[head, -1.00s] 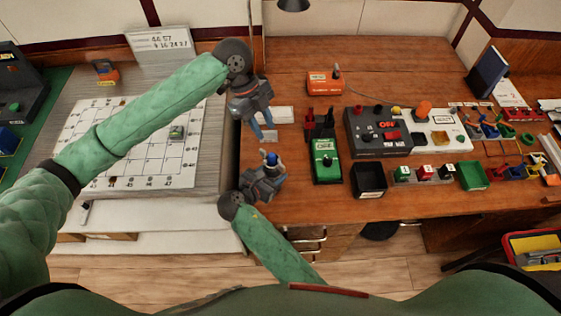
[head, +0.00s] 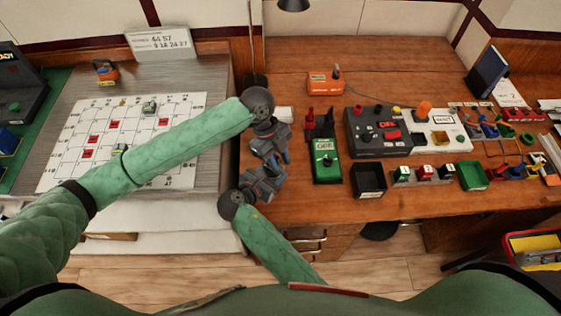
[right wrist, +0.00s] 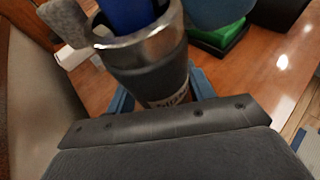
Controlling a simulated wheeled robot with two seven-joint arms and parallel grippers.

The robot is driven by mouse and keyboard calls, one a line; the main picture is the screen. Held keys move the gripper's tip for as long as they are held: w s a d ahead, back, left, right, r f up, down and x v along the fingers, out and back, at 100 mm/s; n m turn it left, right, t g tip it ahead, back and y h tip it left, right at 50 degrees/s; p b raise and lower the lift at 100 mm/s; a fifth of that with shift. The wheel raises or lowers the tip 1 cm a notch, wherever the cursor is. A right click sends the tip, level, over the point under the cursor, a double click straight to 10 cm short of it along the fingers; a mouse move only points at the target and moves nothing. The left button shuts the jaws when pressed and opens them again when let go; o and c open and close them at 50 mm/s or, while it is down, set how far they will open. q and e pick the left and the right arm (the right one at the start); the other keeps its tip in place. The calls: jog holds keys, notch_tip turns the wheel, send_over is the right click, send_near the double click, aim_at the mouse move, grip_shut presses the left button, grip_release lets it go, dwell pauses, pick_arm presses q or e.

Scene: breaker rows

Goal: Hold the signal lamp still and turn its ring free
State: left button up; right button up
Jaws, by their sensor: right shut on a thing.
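The signal lamp (right wrist: 145,75) is a dark cylinder with a shiny metal ring (right wrist: 145,42) and a blue lens (right wrist: 128,14), seen large in the right wrist view. My right gripper (head: 270,178) is shut on its body, with light blue fingers on both sides below the ring. My left gripper (head: 282,158) is right above it in the head view, hiding the lamp there. A grey part and a blue part, seemingly its fingers, flank the ring in the right wrist view. Whether they touch the ring is unclear.
A green box (head: 325,160) stands close to the right of the grippers. A black open bin (head: 368,181) and a dark control box (head: 378,132) are farther right. A gridded sheet (head: 75,150) lies on the left surface. The desk front (head: 310,205) is clear.

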pick_arm(q)
jog(key=shift+s+d+f, duration=0.1)
jog(key=shift+f, duration=0.25)
jog(key=shift+c, duration=0.2)
grip_shut()
